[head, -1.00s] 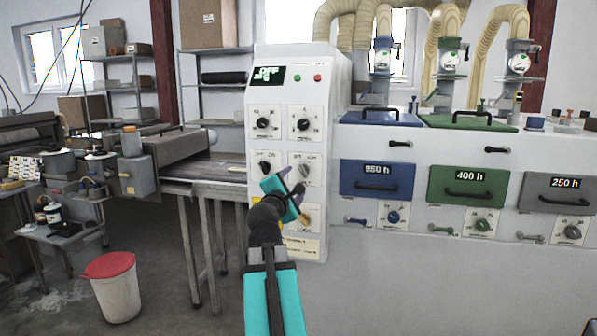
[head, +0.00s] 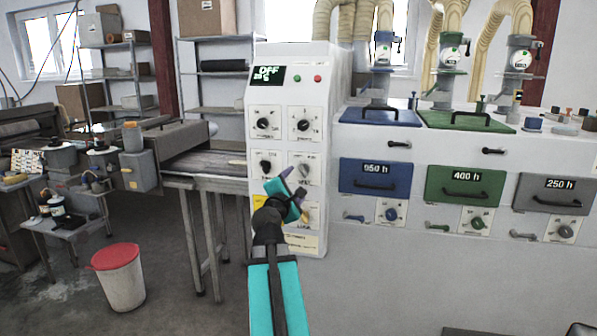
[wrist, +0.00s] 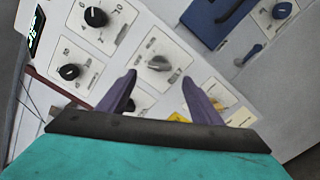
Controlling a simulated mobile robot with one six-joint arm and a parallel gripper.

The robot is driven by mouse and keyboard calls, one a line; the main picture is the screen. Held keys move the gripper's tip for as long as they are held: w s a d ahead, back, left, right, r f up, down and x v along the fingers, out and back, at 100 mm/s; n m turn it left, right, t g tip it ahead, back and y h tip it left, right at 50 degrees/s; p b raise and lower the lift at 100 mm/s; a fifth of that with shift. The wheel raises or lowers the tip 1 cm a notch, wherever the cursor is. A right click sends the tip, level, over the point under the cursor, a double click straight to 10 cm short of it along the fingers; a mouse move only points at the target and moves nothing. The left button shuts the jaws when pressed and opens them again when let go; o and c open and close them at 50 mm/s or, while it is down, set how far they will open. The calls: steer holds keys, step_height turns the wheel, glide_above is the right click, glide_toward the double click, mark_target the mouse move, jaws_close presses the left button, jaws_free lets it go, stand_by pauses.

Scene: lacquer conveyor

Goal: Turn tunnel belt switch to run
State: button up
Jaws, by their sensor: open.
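The white control cabinet (head: 292,82) carries several dial knobs on its front. A grey knob (wrist: 158,63) on a white card lies in the gap between my fingers in the wrist view, ahead of the tips. In the head view this grey knob (head: 304,170) is in the middle row, right column, pointer direction unclear. My gripper (head: 293,184) is open and empty just below and in front of it; its purple fingers (wrist: 159,77) show no contact. Another knob (head: 305,216) sits lower, partly behind my gripper. The labels are too small to read.
The cabinet's display (head: 268,75) reads OFF in its top line. Black knobs (head: 264,124) sit above and left. Blue (head: 376,178), green and grey doors with handles adjoin on the right. A conveyor table (head: 205,180) stands left, beside a red-lidded bin (head: 117,275).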

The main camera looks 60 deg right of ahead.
mark_target(302, 172)
steer(key=shift+w+d+r+p, duration=0.15)
steer(key=shift+d+p, duration=0.25)
steer(key=shift+p, duration=1.8)
steer(key=shift+p+x, duration=2.1)
steer(key=shift+x, duration=1.95)
steer(key=shift+w, duration=0.15)
